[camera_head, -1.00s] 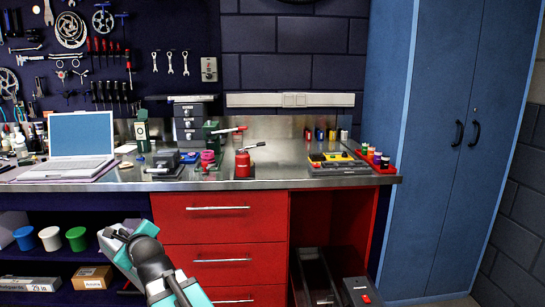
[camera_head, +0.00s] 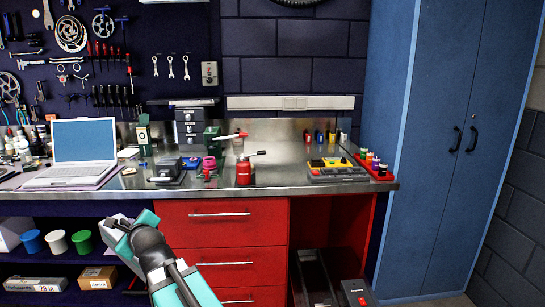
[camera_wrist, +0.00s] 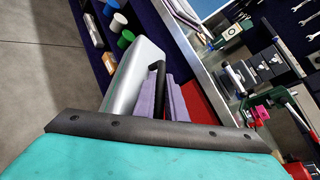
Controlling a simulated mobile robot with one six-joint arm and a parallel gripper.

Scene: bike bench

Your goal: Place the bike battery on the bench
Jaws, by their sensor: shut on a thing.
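My gripper (camera_head: 126,236), on the teal arm, is at the lower left in the head view, in front of the shelves and below the bench top. It is shut on a silver-grey thing with a black handle, which I take to be the bike battery (camera_head: 108,234). In the wrist view the battery (camera_wrist: 138,78) shows as a long tilted grey body beside purple pads. Much of it is hidden behind my wrist. The bench (camera_head: 284,152) has a steel top, held clear of the battery; its middle right stretch is bare.
A laptop (camera_head: 84,148) stands at the bench's left. A grey vise-like tool (camera_head: 167,170), a pink item (camera_head: 209,167) and a red can (camera_head: 244,170) line the front middle. A tray with yellow parts (camera_head: 336,170) is at the right. Red drawers (camera_head: 222,228) are below.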

